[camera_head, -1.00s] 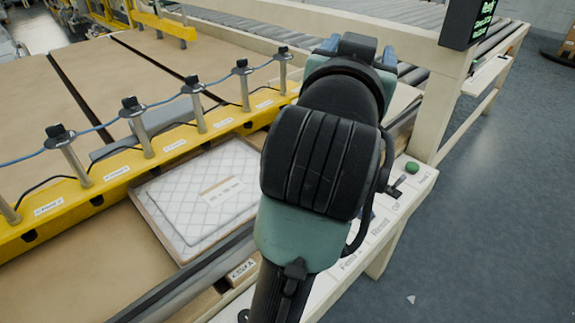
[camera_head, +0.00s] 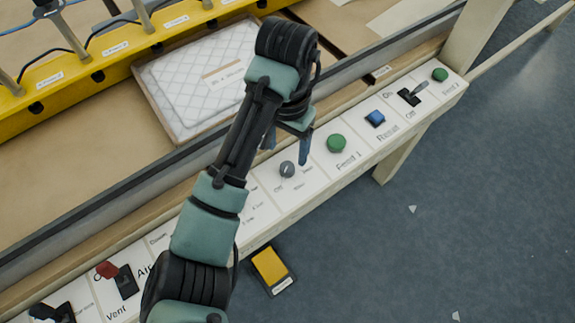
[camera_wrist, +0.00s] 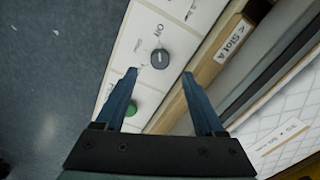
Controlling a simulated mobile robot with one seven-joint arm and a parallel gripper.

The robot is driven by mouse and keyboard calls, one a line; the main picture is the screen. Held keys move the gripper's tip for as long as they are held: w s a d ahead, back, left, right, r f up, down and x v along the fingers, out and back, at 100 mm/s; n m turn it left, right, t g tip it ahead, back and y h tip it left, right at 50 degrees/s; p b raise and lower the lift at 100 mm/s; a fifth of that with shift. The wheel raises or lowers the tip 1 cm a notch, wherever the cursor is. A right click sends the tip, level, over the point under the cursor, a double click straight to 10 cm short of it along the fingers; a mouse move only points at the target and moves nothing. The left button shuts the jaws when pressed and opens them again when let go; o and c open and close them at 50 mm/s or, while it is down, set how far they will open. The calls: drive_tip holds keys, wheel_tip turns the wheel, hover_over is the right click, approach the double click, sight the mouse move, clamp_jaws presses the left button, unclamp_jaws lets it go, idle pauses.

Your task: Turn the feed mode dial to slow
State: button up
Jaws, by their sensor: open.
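A round grey dial (camera_head: 287,169) with a pale pointer mark sits on the white control strip (camera_head: 262,212), left of a green button in the head view. Small labels surround it, mostly too small to read; I cannot read "slow". In the wrist view the dial (camera_wrist: 160,58) lies just beyond the fingertips, between their lines, with "Off" printed beside it. My gripper (camera_head: 286,155) has two blue fingers, spread and empty, pointing down at the strip. In the wrist view my gripper (camera_wrist: 159,73) shows a gap wider than the dial. I see no contact.
Along the strip are a green button (camera_head: 336,143), a blue button (camera_head: 375,118), a black lever switch (camera_head: 409,97) and another green button (camera_head: 439,74). A yellow pedal (camera_head: 269,266) is on the floor. A quilted pad (camera_head: 195,80) lies behind.

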sight(287, 167)
wheel_tip(287, 167, down, 6)
drive_tip(key=shift+f+b, duration=0.15)
drive_tip(key=shift+b, duration=0.5)
clamp_jaws()
